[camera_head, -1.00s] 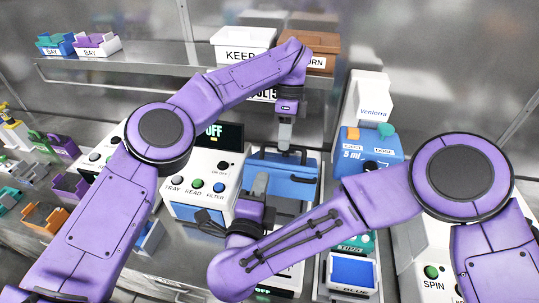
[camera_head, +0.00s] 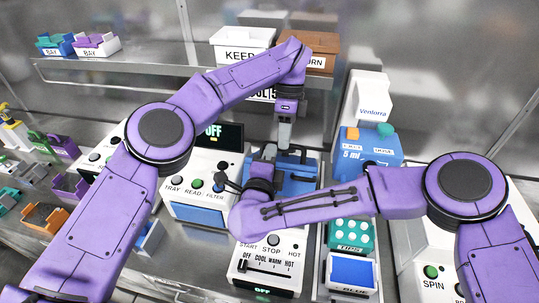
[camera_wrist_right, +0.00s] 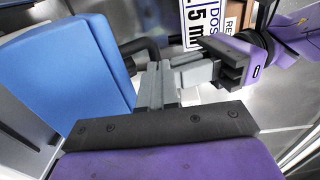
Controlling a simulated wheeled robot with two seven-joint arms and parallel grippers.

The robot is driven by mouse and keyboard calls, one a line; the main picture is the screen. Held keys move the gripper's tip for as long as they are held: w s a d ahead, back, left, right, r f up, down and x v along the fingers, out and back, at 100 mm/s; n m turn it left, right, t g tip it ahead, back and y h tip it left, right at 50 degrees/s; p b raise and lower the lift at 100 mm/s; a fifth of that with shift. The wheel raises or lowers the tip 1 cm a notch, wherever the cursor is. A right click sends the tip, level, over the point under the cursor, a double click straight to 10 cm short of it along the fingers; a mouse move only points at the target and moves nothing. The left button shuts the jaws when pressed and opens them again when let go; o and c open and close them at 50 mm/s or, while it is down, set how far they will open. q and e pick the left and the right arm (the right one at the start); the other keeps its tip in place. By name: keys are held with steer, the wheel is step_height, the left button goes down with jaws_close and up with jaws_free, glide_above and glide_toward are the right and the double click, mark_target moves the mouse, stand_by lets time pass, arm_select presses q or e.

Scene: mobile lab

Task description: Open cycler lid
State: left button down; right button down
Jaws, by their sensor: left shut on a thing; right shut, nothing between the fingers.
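The cycler (camera_head: 270,262) is a white machine with START and STOP buttons and a front slider, at the lower middle of the head view. Its blue lid (camera_head: 296,183) stands behind the controls, partly hidden by my right arm; it fills the left of the wrist view (camera_wrist_right: 60,70). A dark handle bar (camera_wrist_right: 138,50) runs along the lid. My left gripper (camera_head: 284,147) is shut on the handle; the grip itself is partly hidden. My right gripper (camera_head: 268,153) is shut and empty, close beside the left one; its fingers (camera_wrist_right: 155,88) are near the handle and lid.
A white reader (camera_head: 205,190) stands to the left, and a blue-and-white 5 ml dispenser (camera_head: 370,147) to the right. A teal tips rack (camera_head: 352,233) and a blue tray (camera_head: 352,271) lie right of the cycler. A shelf with bins (camera_head: 243,43) is behind. My two arms are close together.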

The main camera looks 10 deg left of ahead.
arm_select(q)
steer(key=shift+f, duration=0.45)
arm_select(e)
steer(key=shift+w+d+r, duration=0.1)
steer(key=shift+w+r, duration=0.1)
steer(key=shift+w, duration=0.3)
arm_select(q)
steer(key=c, duration=1.3)
jaws_free()
steer(key=shift+o, duration=0.9)
steer(key=shift+w+f, duration=0.1)
steer(key=shift+w, duration=0.1)
arm_select(e)
steer(key=shift+w+f, duration=0.1)
steer(key=shift+w, duration=0.2)
arm_select(q)
steer(key=shift+w+f, duration=0.1)
steer(key=shift+w, duration=0.1)
arm_select(e)
steer(key=shift+w+f, duration=0.1)
steer(key=shift+w, duration=0.25)
arm_select(q)
steer(key=shift+s, duration=0.15)
arm_select(e)
steer(key=shift+d, duration=0.1)
